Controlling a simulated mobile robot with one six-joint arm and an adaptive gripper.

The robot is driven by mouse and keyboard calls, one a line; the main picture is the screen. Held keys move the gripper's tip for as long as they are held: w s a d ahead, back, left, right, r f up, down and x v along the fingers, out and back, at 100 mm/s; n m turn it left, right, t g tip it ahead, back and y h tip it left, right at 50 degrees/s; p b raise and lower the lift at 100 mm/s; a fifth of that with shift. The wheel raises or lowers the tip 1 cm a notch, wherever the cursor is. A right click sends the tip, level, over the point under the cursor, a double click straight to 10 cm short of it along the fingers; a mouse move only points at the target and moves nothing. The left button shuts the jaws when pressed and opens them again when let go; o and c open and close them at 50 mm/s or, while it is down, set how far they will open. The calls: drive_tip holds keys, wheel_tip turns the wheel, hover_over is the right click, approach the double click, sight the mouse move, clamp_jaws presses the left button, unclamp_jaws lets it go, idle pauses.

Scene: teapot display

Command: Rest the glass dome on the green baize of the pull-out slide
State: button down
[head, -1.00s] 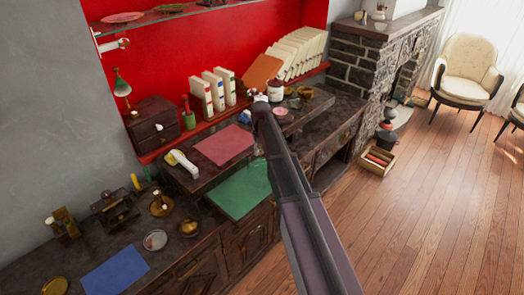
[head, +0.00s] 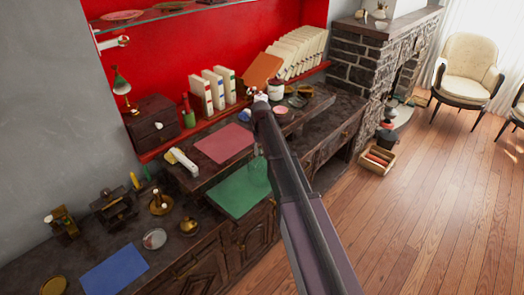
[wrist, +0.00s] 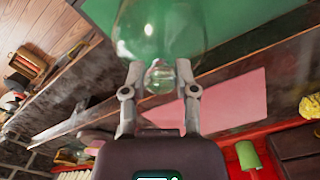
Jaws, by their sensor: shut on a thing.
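The clear glass dome (wrist: 158,32) fills the top middle of the wrist view, its round knob between my fingers. My gripper (wrist: 161,76) is shut on that knob. In the head view the dome (head: 258,173) shows faintly beside my arm, over the right part of the green baize (head: 232,192). The green baize (wrist: 238,28) also shows behind the dome in the wrist view. I cannot tell whether the dome's rim touches the baize. My fingers are hidden behind my arm in the head view.
A pink mat (head: 223,143) lies on the raised shelf behind the slide, with a white-and-yellow object (head: 183,160) at its left. A blue mat (head: 115,270), a glass dish (head: 154,239) and brass pieces (head: 189,226) occupy the left counter. Books (head: 213,90) stand behind.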

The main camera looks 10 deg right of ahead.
drive_tip(key=shift+f, duration=0.1)
drive_tip(key=shift+c, duration=1.5)
unclamp_jaws()
drive_tip(key=o, duration=0.3)
drive_tip(key=shift+s+r, duration=0.1)
drive_tip(key=shift+r, duration=0.1)
drive_tip(key=shift+r+p, duration=2.85)
drive_tip(key=shift+p, duration=0.1)
